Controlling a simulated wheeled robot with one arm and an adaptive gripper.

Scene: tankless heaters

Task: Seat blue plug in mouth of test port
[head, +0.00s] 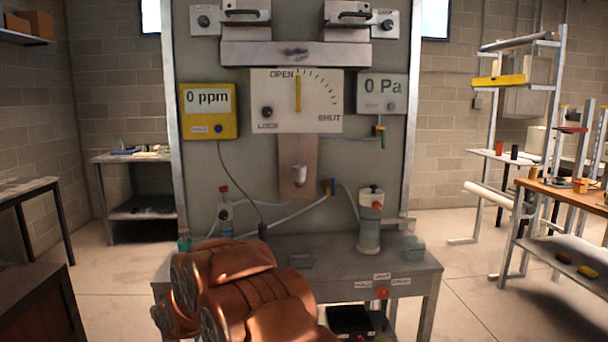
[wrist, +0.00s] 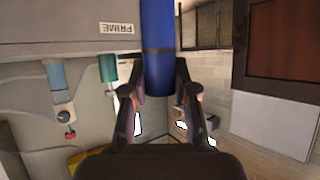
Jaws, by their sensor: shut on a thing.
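The blue plug (wrist: 158,40) is a long smooth blue cylinder with a thin dark line around it, upright in the wrist view. My gripper (wrist: 159,88) is shut on its lower end in that view, with one finger on each side. In the head view my copper-coloured arm covers the front of the bench, and the gripper and plug do not show. A short pale pipe end (head: 299,174) stands on a brown plate in the middle of the panel. I cannot tell whether it is the test port, and no port mouth shows clearly.
A green cylinder (wrist: 108,68) is close left of the plug in the wrist view. Hoses cross the panel.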

